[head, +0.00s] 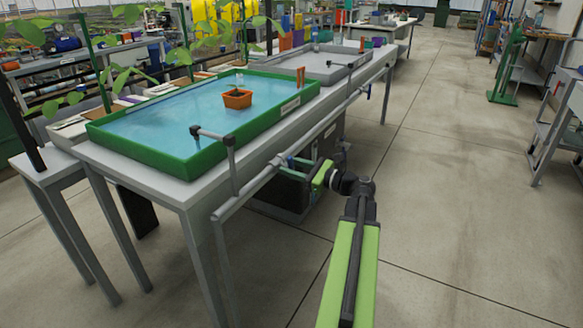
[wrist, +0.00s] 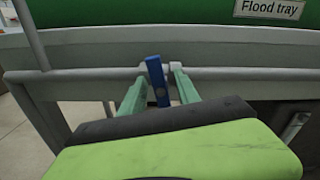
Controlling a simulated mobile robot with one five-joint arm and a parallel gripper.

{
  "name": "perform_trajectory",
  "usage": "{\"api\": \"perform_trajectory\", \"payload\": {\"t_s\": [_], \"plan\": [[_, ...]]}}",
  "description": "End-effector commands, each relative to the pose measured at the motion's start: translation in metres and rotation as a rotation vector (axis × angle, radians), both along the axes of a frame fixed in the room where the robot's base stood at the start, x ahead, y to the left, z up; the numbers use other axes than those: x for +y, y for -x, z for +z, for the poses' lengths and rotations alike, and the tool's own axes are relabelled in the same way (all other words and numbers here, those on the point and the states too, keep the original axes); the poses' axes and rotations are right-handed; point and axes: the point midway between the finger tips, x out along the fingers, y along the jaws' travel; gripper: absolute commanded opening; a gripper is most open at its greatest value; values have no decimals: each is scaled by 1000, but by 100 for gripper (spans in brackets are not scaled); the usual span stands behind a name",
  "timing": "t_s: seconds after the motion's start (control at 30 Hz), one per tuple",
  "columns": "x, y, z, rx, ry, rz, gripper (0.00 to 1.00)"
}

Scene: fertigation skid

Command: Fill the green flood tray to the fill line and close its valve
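The green flood tray (head: 180,167) stands on a grey bench and holds blue water; an orange pot (head: 237,98) sits in it. I cannot make out a fill line. In the wrist view, the tray's green wall (wrist: 130,12) carries a "Flood tray" label (wrist: 270,8). Below it, a blue valve handle (wrist: 156,80) stands upright, slightly tilted, across the grey pipe (wrist: 90,74). My gripper (wrist: 160,88) has its two green fingers on either side of the handle, with small gaps showing. In the head view, my gripper (head: 297,163) is at the bench's front pipe.
A grey tray (head: 315,65) stands behind the green one on the bench. Leafy plants (head: 185,55) overhang the left side. A dark box (head: 285,195) is under the bench. The floor to the right is clear up to a shelf cart (head: 560,130).

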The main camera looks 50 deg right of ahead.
Motion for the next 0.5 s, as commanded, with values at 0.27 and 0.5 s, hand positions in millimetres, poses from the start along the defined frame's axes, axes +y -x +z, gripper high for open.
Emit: {"api": "perform_trajectory", "payload": {"t_s": [0.27,0.5], "plan": [[0,0,0,0,0,0,28],[0,0,0,0,0,1,0]]}}
